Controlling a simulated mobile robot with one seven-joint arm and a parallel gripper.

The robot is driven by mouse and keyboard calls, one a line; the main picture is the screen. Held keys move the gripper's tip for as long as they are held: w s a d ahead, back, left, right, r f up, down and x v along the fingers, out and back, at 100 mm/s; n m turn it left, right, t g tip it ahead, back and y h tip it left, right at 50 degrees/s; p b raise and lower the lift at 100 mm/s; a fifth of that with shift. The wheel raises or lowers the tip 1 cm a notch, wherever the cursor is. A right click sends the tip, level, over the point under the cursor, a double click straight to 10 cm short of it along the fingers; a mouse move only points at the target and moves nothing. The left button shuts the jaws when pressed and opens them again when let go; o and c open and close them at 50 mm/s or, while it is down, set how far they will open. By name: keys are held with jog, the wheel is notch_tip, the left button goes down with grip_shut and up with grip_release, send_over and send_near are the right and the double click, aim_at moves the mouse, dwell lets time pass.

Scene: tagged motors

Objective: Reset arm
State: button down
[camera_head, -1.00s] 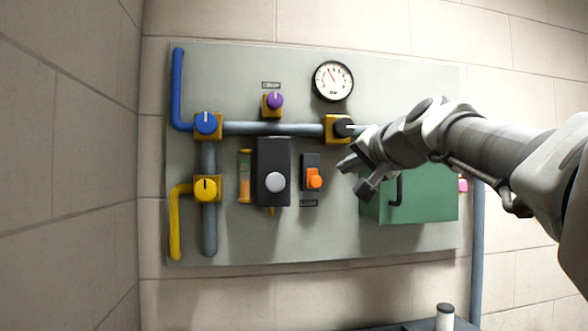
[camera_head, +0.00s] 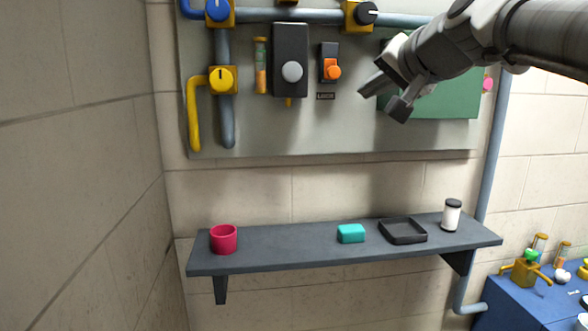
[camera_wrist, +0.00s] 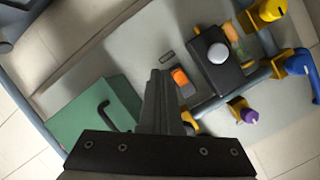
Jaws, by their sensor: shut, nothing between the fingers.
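My gripper (camera_head: 383,97) is in front of the wall panel, between the orange switch (camera_head: 332,70) and the green box (camera_head: 450,98). Its fingers point left and down and hold nothing. In the wrist view the fingers (camera_wrist: 161,80) are together, pointing at the panel beside the orange switch (camera_wrist: 180,77). The green box (camera_wrist: 88,115) with its dark handle is to their left there. The gripper seems apart from the panel, and my arm hides part of the green box.
Below the panel (camera_head: 300,135) is a dark shelf (camera_head: 290,255) with a pink cup (camera_head: 223,239), teal block (camera_head: 350,233), black tray (camera_head: 404,231) and white jar with dark lid (camera_head: 451,215). A blue cabinet (camera_head: 515,310) with motor parts stands lower right. The shelf's middle-left is clear.

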jog(key=s+f+n+g+h, duration=0.1)
jog(key=s+f+g, duration=0.3)
jog(key=s+f, duration=0.9)
jog(key=s+f+n+g+h, duration=0.2)
jog(key=s+f+n+g, duration=0.2)
jog(key=s+f, duration=0.9)
notch_tip(320, 180, down, 7)
jog(key=shift+d+r+h, duration=0.15)
jog(key=shift+d+h, duration=0.15)
jog(key=shift+d, duration=0.1)
jog(key=c, duration=1.5)
grip_release()
jog(key=shift+c, duration=0.2)
